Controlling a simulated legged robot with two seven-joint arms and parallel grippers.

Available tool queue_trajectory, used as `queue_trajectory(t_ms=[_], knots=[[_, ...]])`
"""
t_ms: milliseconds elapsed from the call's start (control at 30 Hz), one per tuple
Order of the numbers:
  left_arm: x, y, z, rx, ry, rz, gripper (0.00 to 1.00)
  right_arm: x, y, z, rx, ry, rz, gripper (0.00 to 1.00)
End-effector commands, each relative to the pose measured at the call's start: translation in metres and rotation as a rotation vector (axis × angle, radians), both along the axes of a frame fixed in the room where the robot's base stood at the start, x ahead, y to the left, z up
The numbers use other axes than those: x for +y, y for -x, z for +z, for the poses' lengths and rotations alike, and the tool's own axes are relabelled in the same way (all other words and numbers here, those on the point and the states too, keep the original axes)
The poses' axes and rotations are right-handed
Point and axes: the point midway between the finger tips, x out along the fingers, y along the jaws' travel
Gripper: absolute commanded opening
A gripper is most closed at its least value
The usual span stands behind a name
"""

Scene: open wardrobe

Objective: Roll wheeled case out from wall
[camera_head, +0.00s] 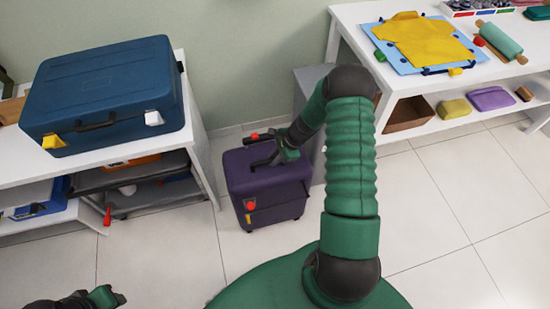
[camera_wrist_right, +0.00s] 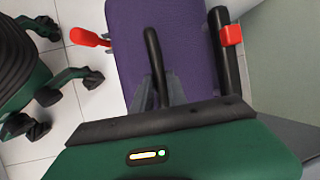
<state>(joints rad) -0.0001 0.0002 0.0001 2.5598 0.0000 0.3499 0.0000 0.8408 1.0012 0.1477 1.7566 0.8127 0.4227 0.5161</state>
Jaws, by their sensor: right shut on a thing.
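The purple wheeled case (camera_head: 268,190) stands upright on the floor by the wall, between the two white shelf units. It has a red latch and a yellow tag on its front. My right gripper (camera_head: 274,160) is at the top of the case, shut on its black handle. In the right wrist view the fingers (camera_wrist_right: 161,92) close around the black handle (camera_wrist_right: 152,58) over the purple top (camera_wrist_right: 185,50). My left gripper (camera_head: 112,298) is partly in view at the bottom left, away from the case; its jaw opening is unclear.
A blue hard case (camera_head: 105,92) lies on the left white unit (camera_head: 130,152). The right white unit (camera_head: 345,22) holds a yellow cloth (camera_head: 425,45) and a rolling pin (camera_head: 500,40). A grey box (camera_head: 308,80) stands behind my right arm. Tiled floor (camera_head: 440,220) is open at front right.

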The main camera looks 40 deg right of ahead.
Motion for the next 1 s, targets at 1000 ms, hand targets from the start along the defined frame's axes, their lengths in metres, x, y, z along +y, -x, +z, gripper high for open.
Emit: queue_trajectory(t_ms=[1000], knots=[[0.000, 0.000, 0.024, 0.000, 0.000, 0.000, 0.36, -0.022, 0.032, 0.092, 0.000, -0.003, 0.002, 0.40]])
